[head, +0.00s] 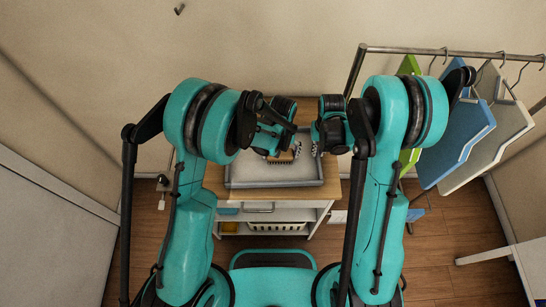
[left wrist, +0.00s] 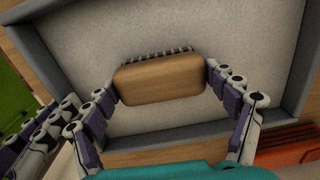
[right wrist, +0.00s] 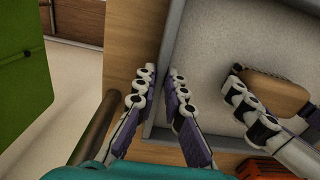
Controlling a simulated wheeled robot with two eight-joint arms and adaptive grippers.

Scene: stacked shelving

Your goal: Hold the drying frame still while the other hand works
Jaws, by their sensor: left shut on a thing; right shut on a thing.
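The drying frame (head: 240,184) is a shallow grey tray-like frame with a pale speckled panel, lying flat on a wooden-topped cabinet. Its grey rim also shows in the left wrist view (left wrist: 70,55) and the right wrist view (right wrist: 172,30). My right gripper (right wrist: 160,76) is shut on the frame's side wall, one finger on each side of it. My left gripper (left wrist: 162,82) is shut on a wooden brush (left wrist: 158,85), over the pale panel inside the frame. Dark bristles show along the brush's far edge. Whether they touch the panel I cannot tell.
The cabinet (head: 214,180) has shelves below with a white basket (head: 278,226). A ridged orange object (left wrist: 298,148) is beside the frame. A rail (head: 450,52) at the right carries green, blue and cream hanging boards. A white table (head: 510,252) stands at lower right.

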